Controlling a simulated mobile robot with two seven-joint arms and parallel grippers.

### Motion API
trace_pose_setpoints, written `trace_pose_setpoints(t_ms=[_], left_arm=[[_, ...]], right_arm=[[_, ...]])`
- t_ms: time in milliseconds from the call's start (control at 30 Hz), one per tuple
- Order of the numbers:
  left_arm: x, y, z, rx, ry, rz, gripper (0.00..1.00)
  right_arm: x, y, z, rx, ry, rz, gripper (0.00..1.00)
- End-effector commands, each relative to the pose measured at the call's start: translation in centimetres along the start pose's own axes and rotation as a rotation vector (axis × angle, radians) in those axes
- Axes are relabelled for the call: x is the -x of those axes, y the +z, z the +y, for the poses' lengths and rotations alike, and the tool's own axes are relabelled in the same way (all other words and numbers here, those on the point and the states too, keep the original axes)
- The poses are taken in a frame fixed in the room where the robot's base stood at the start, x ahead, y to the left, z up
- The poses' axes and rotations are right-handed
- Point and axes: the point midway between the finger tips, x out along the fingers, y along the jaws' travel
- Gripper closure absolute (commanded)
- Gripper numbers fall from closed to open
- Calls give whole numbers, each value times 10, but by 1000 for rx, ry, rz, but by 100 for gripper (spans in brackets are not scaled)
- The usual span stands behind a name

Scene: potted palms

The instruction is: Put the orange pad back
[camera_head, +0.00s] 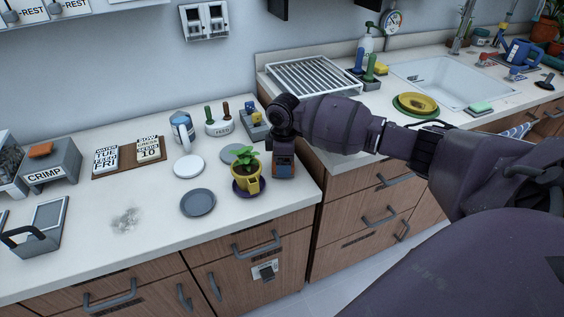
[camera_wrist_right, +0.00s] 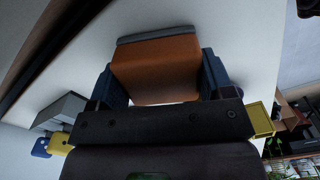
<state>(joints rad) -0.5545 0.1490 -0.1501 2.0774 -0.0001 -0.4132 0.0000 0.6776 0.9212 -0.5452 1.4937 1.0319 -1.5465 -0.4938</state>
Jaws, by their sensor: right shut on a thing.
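The orange pad (camera_wrist_right: 155,78) is a block with a grey layer along its far edge in the right wrist view. My right gripper (camera_wrist_right: 155,85) is shut on it, with a blue finger on each side. In the head view my right gripper (camera_head: 284,168) is over the right end of the left counter, just right of the potted plant. A grey holder (camera_head: 257,133) with blue and yellow items stands behind my gripper, partly hidden by it. My left gripper is not in view.
The yellow plant pot (camera_head: 246,184) on a purple saucer (camera_head: 236,188) is close to my gripper. The counter's front edge is close.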

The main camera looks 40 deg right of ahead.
Motion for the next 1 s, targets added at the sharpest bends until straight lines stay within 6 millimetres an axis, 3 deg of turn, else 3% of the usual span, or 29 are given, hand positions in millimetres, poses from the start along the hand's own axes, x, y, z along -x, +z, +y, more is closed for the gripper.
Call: trace_pose_setpoints(t_ms=[433, 467, 600, 1000], left_arm=[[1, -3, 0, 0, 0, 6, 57], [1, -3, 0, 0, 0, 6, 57], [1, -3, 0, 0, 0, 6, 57], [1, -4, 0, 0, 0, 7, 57]], right_arm=[[-6, 0, 1, 0, 2, 1, 48], [-6, 0, 1, 0, 2, 1, 23], [-6, 0, 1, 0, 2, 1, 2], [2, 0, 1, 1, 4, 2, 1]])
